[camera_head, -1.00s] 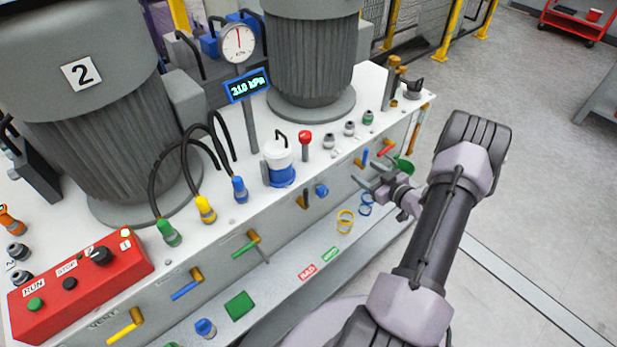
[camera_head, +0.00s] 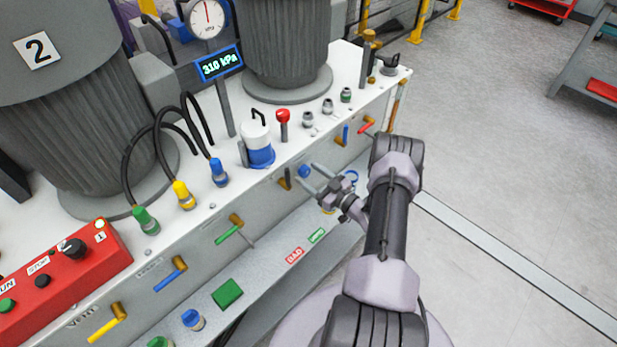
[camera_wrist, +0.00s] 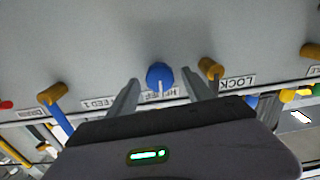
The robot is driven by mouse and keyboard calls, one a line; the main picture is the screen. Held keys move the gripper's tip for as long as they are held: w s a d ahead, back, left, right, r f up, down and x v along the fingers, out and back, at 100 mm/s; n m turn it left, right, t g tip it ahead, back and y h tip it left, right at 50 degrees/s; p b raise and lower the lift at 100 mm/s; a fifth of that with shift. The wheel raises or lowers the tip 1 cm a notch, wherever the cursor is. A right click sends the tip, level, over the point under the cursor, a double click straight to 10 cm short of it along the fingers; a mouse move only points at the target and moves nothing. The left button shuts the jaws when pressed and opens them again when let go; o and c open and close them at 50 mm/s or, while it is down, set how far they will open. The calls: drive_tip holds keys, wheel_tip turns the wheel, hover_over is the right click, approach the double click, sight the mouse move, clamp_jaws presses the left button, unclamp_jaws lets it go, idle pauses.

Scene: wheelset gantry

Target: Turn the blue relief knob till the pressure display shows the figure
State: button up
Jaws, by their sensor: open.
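The blue relief knob (camera_head: 304,171) sits on the front face of the grey cabinet. In the wrist view the blue knob (camera_wrist: 160,76) has a pale pointer line and lies between and just beyond my two fingertips. My gripper (camera_head: 312,177) is open, with its fingers pointing at the knob; in the wrist view the gripper (camera_wrist: 162,90) shows a finger on each side, apparently not touching it. The pressure display (camera_head: 219,63) on its post reads about 310 kPa, the digits slightly blurred. A round dial gauge (camera_head: 207,18) stands above it.
A brown-and-grey lock lever (camera_wrist: 210,68) is close to the right finger in the wrist view. A blue-handled lever (camera_wrist: 54,104) is at left. A shelf (camera_head: 270,275) with red and green tags runs below. Open floor (camera_head: 500,180) lies right of the cabinet.

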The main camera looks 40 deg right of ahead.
drive_tip(key=shift+w, duration=0.45)
clamp_jaws()
drive_tip(key=shift+a+n, duration=0.1)
drive_tip(key=shift+n, duration=0.3)
unclamp_jaws()
drive_tip(key=s+d+p, duration=0.1)
drive_tip(key=s+p, duration=0.2)
drive_tip(key=s, duration=1.4)
drive_tip(key=shift+s+d+p, duration=0.2)
drive_tip(key=shift+d+p, duration=0.2)
